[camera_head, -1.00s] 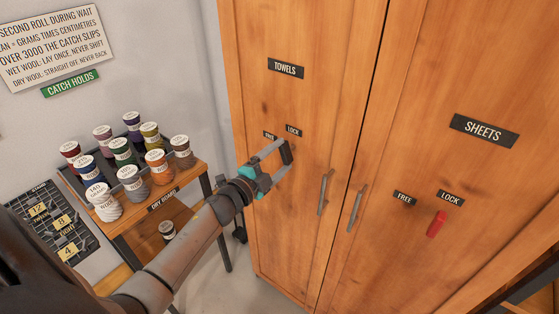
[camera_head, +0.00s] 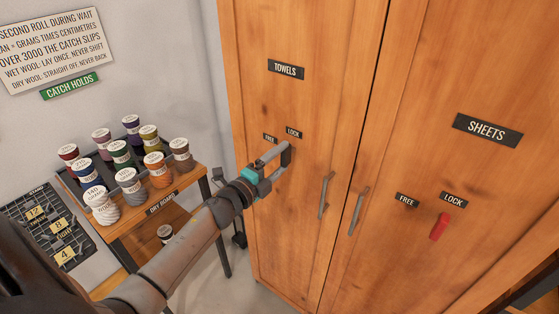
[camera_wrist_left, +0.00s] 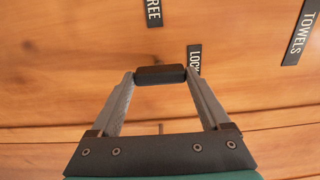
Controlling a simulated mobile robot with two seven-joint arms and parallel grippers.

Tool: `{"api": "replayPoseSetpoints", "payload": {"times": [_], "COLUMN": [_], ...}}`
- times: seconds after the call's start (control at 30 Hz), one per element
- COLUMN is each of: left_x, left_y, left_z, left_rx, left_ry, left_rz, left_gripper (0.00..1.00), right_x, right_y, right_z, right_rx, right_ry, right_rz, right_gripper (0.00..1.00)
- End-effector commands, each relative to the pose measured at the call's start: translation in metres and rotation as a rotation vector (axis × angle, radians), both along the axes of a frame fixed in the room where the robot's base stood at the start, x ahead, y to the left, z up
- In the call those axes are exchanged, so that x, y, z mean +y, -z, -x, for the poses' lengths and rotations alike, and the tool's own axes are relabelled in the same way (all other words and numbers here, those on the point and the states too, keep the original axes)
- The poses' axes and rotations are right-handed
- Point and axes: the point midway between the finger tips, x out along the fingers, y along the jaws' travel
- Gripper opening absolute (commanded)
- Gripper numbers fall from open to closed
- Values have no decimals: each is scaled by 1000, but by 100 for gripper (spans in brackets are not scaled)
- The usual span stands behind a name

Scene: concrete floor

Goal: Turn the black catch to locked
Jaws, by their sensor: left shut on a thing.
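The black catch (camera_head: 287,155) is on the left cupboard door, just below the LOCK label (camera_head: 293,132). The FREE label (camera_head: 269,138) is to the left of LOCK. My left gripper (camera_head: 284,157) is shut on the catch. In the left wrist view the black catch (camera_wrist_left: 160,74) is a short bar across my left gripper's fingertips (camera_wrist_left: 160,77). One end of it overlaps the LOCK label (camera_wrist_left: 194,59), and the FREE label (camera_wrist_left: 154,12) stands clear of it. My right gripper is not in view.
The left door (camera_head: 300,90) is labelled TOWELS. The SHEETS door to the right has a red catch (camera_head: 440,227) under its own LOCK label. Two door handles stand out near the middle seam. A small table with several yarn spools (camera_head: 128,180) is at left.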

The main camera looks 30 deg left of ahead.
Motion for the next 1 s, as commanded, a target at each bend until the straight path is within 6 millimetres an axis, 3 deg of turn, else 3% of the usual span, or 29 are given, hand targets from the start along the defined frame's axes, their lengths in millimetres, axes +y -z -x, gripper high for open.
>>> {"api": "replayPoseSetpoints", "payload": {"times": [0.17, 0.2, 0.33, 0.73, 1.0], "left_x": [0, 0, 0, 1, 4], "left_y": [1, 1, 1, 1, 2], "left_z": [0, 0, 0, 7, 44], "left_rx": [1, 1, 2, 2, 3], "left_ry": [1, 1, 1, 1, 0], "left_rz": [-8, -8, -6, -3, -4], "left_gripper": [24, 84, 99, 100, 100], "right_x": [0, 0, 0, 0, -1], "right_y": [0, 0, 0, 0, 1], "right_z": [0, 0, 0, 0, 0], "right_rx": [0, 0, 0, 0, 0], "right_ry": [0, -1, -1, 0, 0], "right_rz": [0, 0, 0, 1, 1], "right_gripper": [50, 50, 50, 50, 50]}}
